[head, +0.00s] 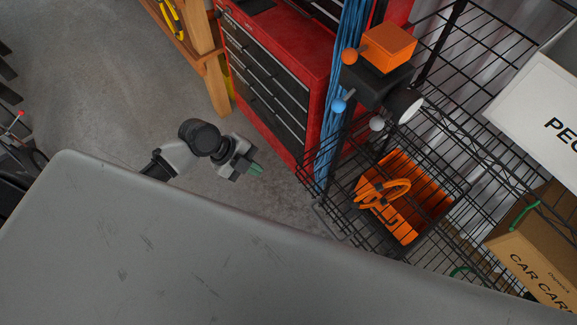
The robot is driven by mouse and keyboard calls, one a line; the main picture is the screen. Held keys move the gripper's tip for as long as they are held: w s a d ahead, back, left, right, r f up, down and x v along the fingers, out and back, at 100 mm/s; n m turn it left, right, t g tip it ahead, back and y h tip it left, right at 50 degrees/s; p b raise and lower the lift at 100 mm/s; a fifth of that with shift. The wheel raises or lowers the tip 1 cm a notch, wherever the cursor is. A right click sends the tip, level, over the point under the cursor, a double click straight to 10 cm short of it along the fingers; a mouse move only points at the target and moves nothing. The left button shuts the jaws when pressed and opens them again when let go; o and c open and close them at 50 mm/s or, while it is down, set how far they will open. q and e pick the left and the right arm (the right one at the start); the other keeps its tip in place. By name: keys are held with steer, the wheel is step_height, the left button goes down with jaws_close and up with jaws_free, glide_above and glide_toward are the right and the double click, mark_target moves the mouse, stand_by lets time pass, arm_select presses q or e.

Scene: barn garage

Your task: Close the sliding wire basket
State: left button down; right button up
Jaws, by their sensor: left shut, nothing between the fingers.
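The black sliding wire basket (340,216) is at the right of the head view, pulled out from the black wire rack. An orange bin (419,197) with an orange clamp-like tool (383,196) sits in it. My left gripper (257,170) is shut and empty, over the floor to the left of the basket and apart from it. Its green-tipped fingers point toward the basket. The basket's lower edge is partly hidden by a grey surface in front. My right gripper is not in view.
A red tool chest (293,48) stands behind my gripper. Blue cables (349,60) hang beside the rack. A cardboard box (537,251) and a white box (541,103) are on the right. A large grey surface (150,240) fills the foreground. Open floor lies at left.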

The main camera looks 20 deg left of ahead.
mark_target(299, 178)
arm_select(q)
steer(key=w+d+f+p, duration=0.1)
steer(key=d+f, duration=0.1)
steer(key=w+d+f+p, duration=0.1)
steer(key=w+d+f, duration=0.1)
steer(key=w+d+f+p, duration=0.1)
steer(key=d+f, duration=0.1)
steer(key=d, duration=0.1)
steer(key=shift+w+f, duration=0.35)
steer(key=shift+w, duration=0.05)
steer(key=shift+f, duration=0.1)
